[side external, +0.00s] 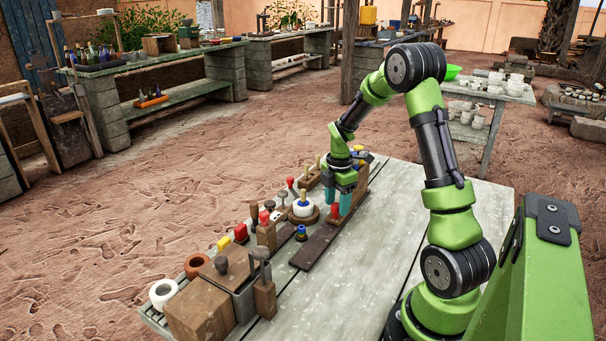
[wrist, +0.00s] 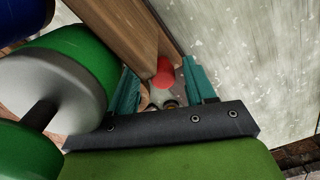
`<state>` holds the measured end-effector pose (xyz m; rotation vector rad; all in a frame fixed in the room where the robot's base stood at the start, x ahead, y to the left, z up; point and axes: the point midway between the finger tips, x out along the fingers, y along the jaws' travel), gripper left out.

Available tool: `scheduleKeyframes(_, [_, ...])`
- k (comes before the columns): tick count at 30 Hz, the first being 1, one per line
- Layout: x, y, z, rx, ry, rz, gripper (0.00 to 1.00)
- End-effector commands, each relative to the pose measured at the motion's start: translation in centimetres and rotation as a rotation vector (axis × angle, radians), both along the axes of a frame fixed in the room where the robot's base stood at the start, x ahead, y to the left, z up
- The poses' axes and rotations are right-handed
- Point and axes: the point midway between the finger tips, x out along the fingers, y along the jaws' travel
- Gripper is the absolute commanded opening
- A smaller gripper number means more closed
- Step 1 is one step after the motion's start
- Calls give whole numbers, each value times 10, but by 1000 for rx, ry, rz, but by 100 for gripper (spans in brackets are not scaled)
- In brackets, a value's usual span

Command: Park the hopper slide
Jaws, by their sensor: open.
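Brown wooden pieces (wrist: 123,32) run up from the knob in the wrist view. I cannot tell for certain which wooden part is the hopper slide. The knob's lower part is hidden.
A white ring on a round wooden base (side external: 302,208) stands left of my gripper. A brown wooden upright (side external: 361,184) stands close behind it. The table's right side (side external: 400,215) is clear.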

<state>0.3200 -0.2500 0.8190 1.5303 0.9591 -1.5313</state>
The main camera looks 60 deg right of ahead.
Motion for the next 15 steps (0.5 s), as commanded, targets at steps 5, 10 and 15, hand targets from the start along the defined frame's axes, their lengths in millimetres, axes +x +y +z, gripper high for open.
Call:
scheduleKeyframes(5, [1,0,12,-1,-3,1,55])
scheduleKeyframes(10, [1,0,47,-4,-5,1,55])
scheduleKeyframes(15, [1,0,90,-5,-6,0,55])
